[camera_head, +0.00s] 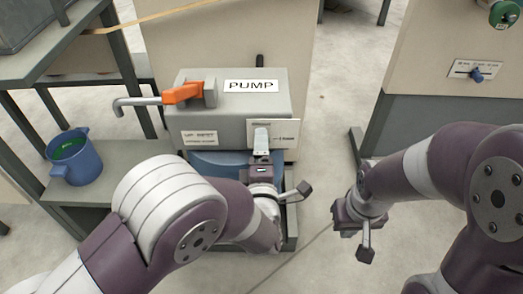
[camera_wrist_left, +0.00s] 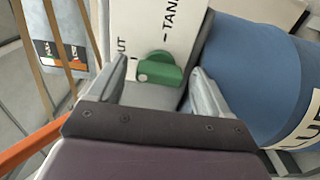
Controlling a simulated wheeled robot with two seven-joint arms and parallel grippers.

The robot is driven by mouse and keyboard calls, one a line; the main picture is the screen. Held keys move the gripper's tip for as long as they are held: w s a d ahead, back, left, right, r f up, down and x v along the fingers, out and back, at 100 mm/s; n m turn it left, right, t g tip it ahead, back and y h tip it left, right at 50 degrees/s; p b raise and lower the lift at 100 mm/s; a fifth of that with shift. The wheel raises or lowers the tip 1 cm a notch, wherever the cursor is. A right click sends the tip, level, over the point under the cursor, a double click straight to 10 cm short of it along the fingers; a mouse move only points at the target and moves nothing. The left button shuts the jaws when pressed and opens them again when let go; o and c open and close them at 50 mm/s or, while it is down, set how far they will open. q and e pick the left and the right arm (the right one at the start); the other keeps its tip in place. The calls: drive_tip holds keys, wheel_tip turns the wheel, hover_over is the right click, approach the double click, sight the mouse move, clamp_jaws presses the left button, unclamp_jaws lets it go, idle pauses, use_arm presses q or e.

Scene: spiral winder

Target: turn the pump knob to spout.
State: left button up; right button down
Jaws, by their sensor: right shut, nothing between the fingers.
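The pump (camera_head: 240,95) is a grey box with a PUMP label and an orange-handled spout (camera_head: 183,92) at its left. In the left wrist view, a green knob (camera_wrist_left: 160,70) sits on a white plate lettered TANK, with part of another word ending in UT. Which mark the knob points at is unclear. My left gripper (camera_head: 262,140) is at the pump's front plate; in its wrist view the open fingers (camera_wrist_left: 160,90) stand either side of the knob, with visible gaps. In the head view the knob is hidden. My right gripper (camera_head: 366,254) is shut and empty, right of the pump.
A blue mug (camera_head: 74,158) with green inside stands on a low shelf at the left. A blue container (camera_wrist_left: 262,85) is close right of my left fingers. A panel with a small blue knob (camera_head: 477,75) is at the right. Floor between is clear.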

use_arm(q)
drive_tip(key=s+p, duration=0.1)
drive_tip(key=s, duration=1.1)
drive_tip(key=shift+s, duration=0.35)
